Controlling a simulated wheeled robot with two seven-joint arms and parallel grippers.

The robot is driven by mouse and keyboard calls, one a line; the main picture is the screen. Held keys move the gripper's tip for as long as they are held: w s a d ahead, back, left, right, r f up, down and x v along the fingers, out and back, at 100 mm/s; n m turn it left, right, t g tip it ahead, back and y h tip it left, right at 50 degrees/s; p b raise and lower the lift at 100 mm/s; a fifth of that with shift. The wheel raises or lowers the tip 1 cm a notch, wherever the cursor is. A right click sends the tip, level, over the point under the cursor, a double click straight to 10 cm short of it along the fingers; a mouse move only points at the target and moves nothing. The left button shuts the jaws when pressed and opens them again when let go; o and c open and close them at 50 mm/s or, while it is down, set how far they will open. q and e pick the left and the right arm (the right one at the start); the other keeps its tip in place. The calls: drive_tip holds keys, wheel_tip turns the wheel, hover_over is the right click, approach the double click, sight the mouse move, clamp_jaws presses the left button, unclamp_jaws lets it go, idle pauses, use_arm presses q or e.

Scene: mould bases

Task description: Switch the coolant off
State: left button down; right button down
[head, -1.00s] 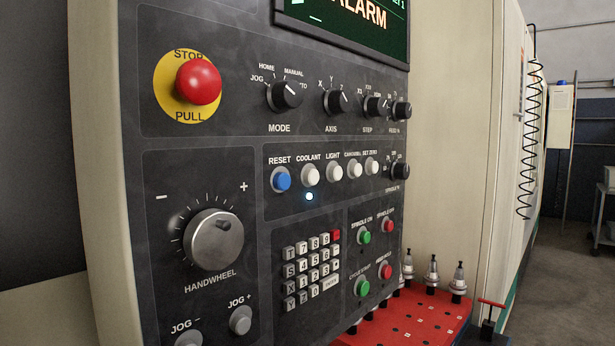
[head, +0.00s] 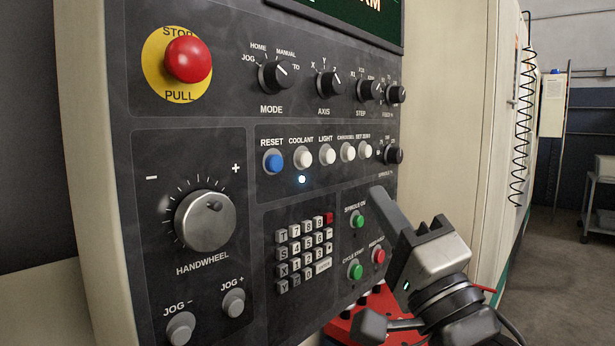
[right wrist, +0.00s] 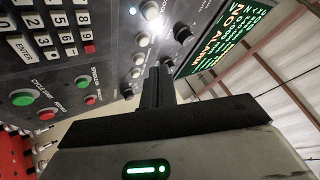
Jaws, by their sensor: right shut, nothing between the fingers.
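The coolant button (head: 302,158) is a round white push button on the dark control panel (head: 190,125), between the blue reset button (head: 273,161) and the white light button (head: 326,155). A small lamp (head: 302,179) right under the coolant button glows white-blue. My right gripper (head: 382,198) is shut and empty, in front of the panel's lower right part, to the right of and below the coolant button, apart from it. Its closed fingers (right wrist: 158,88) also show in the right wrist view, pointing towards the panel. My left gripper is not in view.
The red stop button (head: 187,60), the mode knob (head: 275,75) and other knobs stick out above. The keypad (head: 303,247) and green and red buttons lie below. A red tool rack (head: 345,325) stands low behind my right arm. Open floor lies at the right.

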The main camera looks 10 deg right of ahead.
sight(305, 159)
drive_tip(key=shift+m+t+y, duration=0.4)
drive_tip(key=shift+t, duration=0.2)
drive_tip(key=r, duration=0.1)
drive_tip(key=s+r, duration=0.2)
drive_tip(key=r, duration=0.1)
drive_tip(key=w+a, duration=0.5)
drive_tip(key=w, duration=0.2)
drive_tip(key=shift+a+b, duration=0.2)
drive_tip(key=shift+b, duration=0.2)
idle(1.5)
drive_tip(key=shift+w+a, duration=0.2)
drive_tip(key=shift+w, duration=0.1)
